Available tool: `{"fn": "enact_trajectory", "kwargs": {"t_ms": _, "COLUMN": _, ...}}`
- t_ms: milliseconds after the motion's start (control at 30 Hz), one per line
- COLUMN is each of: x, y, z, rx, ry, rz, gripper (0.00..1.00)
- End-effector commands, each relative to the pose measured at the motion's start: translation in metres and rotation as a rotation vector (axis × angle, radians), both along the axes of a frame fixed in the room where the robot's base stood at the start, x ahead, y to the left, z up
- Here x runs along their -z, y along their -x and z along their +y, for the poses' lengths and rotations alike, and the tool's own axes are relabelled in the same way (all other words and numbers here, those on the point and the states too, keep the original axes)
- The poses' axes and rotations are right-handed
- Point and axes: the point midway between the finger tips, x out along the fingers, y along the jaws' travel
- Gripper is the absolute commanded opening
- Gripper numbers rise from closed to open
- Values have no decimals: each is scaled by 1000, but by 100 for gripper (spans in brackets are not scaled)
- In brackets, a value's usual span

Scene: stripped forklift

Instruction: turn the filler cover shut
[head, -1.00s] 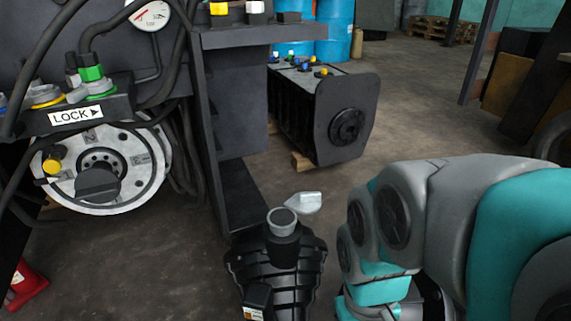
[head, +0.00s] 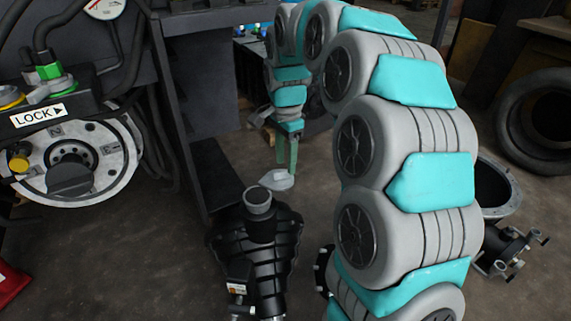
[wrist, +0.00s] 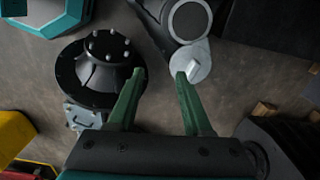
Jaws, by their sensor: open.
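The filler cover (head: 277,180) is a light grey flat disc with a raised tab. It sits swung out to the side of the filler neck (head: 258,199), which stands uncovered on a black ribbed tank (head: 270,255). In the wrist view the cover (wrist: 190,62) is close to the right fingertip, with the round neck (wrist: 189,20) just beyond it. My gripper (wrist: 160,74) has two green fingers, apart with nothing between them. In the head view my gripper (head: 287,165) points down just above or behind the cover; I cannot tell whether it touches.
A dark machine frame (head: 200,110) with a LOCK label and a round dial plate (head: 75,160) stands at left. A black flanged part (wrist: 100,70) lies left of my fingers in the wrist view. A tyre (head: 545,120) and an open housing (head: 495,190) are at right.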

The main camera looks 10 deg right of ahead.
Motion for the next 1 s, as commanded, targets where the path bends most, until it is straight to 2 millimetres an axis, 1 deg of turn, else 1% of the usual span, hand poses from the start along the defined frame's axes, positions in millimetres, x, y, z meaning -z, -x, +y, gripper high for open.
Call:
{"fn": "enact_trajectory", "kwargs": {"t_ms": 33, "x": 2, "y": -18, "z": -3, "rx": 66, "ry": 3, "rz": -3, "gripper": 50}}
{"fn": "enact_trajectory", "kwargs": {"t_ms": 100, "x": 5, "y": -35, "z": -7, "rx": 155, "ry": 7, "rz": -8, "gripper": 50}}
{"fn": "enact_trajectory", "kwargs": {"t_ms": 200, "x": 8, "y": -54, "z": -13, "rx": 251, "ry": 15, "rz": -15, "gripper": 50}}
{"fn": "enact_trajectory", "kwargs": {"t_ms": 300, "x": 11, "y": -64, "z": -16, "rx": 308, "ry": 19, "rz": -17, "gripper": 50}}
{"fn": "enact_trajectory", "kwargs": {"t_ms": 467, "x": 16, "y": -68, "z": -18, "rx": 336, "ry": 22, "rz": -18, "gripper": 50}}
{"fn": "enact_trajectory", "kwargs": {"t_ms": 567, "x": 23, "y": -68, "z": -18, "rx": 335, "ry": 21, "rz": -18, "gripper": 50}}
{"fn": "enact_trajectory", "kwargs": {"t_ms": 667, "x": 35, "y": -67, "z": -18, "rx": 335, "ry": 21, "rz": -16, "gripper": 50}}
{"fn": "enact_trajectory", "kwargs": {"t_ms": 900, "x": 73, "y": -66, "z": -17, "rx": 332, "ry": 21, "rz": -13, "gripper": 50}}
{"fn": "enact_trajectory", "kwargs": {"t_ms": 1000, "x": 84, "y": -67, "z": -17, "rx": 332, "ry": 21, "rz": -18, "gripper": 50}}
